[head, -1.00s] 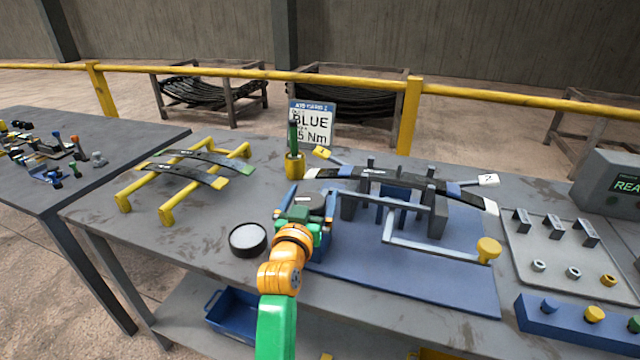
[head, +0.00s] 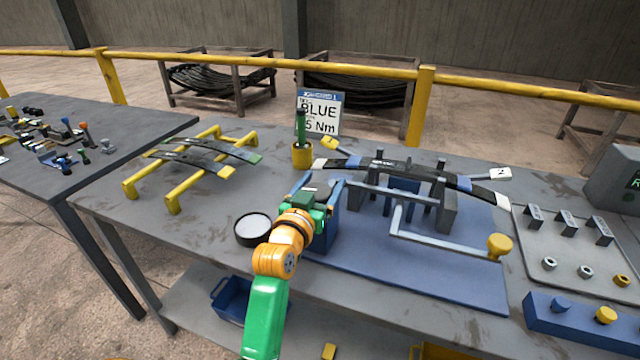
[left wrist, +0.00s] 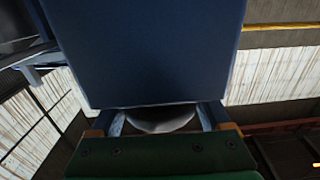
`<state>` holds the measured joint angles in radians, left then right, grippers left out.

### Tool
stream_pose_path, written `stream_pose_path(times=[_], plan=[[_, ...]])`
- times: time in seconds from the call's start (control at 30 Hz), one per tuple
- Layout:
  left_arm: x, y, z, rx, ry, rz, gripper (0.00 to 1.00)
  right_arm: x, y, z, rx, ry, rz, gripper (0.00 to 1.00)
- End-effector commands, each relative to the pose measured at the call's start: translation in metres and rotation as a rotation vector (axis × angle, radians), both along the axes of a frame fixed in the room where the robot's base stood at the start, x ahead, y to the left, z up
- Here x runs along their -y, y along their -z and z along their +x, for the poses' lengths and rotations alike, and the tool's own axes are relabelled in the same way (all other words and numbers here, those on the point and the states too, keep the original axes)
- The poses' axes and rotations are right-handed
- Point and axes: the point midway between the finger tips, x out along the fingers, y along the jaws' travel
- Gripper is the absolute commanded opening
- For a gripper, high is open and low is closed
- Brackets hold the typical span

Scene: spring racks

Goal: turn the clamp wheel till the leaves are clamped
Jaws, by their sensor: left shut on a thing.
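My left gripper (head: 317,189) is at the near left end of the clamp fixture, in front of its blue block (head: 326,228). In the left wrist view a pale round part, the clamp wheel (left wrist: 160,122), shows between the fingers under the blue block (left wrist: 150,50); my gripper is shut on it. In the head view the wheel is mostly hidden by my gripper. The dark, curved leaves (head: 425,173) lie across the fixture's grey uprights (head: 448,206), with pale ends sticking out. I cannot tell whether they are pressed tight. My right gripper is not in view.
A crank bar with a yellow knob (head: 499,246) reaches across the blue base plate (head: 400,268). A round dish (head: 254,229) stands left of my arm. A yellow rack (head: 180,180) holds more leaves. A tray (head: 570,250) with small parts lies at right.

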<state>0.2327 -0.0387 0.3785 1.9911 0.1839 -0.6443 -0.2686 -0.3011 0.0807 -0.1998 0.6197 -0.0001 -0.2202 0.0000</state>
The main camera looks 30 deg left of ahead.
Motion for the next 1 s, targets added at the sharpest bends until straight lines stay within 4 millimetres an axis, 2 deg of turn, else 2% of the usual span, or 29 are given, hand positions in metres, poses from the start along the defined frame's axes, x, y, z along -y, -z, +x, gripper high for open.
stream_pose_path(times=[0.17, 0.27, 0.5, 0.7, 1.0], plan=[[0.003, 0.005, 0.001, -0.008, 0.139, 0.013, 0.25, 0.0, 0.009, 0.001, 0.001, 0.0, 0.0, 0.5], [0.006, 0.008, 0.001, -0.008, 0.232, 0.012, 0.25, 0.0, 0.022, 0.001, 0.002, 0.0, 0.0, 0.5], [0.013, 0.014, 0.001, -0.006, 0.451, 0.011, 0.25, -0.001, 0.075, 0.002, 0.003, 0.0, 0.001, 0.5], [0.018, 0.012, 0.0, -0.004, 0.609, 0.007, 0.25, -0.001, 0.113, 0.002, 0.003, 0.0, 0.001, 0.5], [0.025, 0.005, -0.003, -0.005, 0.778, 0.003, 0.25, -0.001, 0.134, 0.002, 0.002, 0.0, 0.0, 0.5]])
